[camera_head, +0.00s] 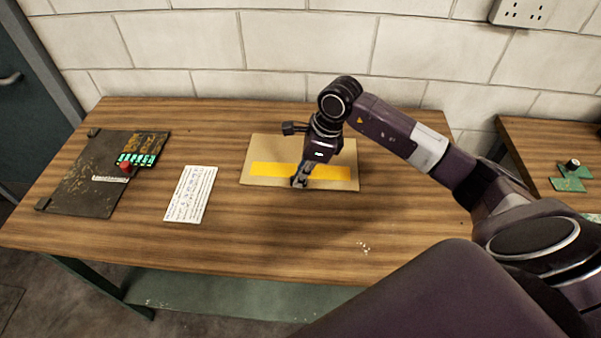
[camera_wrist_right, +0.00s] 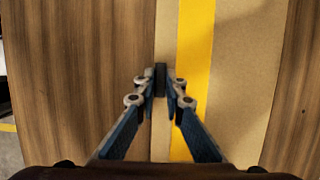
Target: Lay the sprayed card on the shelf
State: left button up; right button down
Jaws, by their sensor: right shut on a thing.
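The sprayed card (camera_head: 255,151) is a tan rectangle with a yellow stripe along its length. It lies on the wooden table (camera_head: 300,235), flat as far as I can tell. My right gripper (camera_head: 299,181) points down at the card's near edge and is shut on it. In the right wrist view the closed fingertips (camera_wrist_right: 161,80) meet at the plain edge of the card (camera_wrist_right: 240,85), beside the yellow stripe. A green shelf (camera_head: 230,296) shows below the table's front edge, partly hidden by the tabletop and my arm. My left gripper is not in view.
A dark worn board (camera_head: 80,180) lies at the table's left, with a small green-lit panel and red knob (camera_head: 125,168) at its right side. A white printed sheet (camera_head: 190,194) lies between board and card. A second table (camera_head: 545,150) at right holds a green piece (camera_head: 570,180).

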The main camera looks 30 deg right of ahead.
jog(key=shift+f, duration=0.1)
jog(key=c, duration=2)
grip_release()
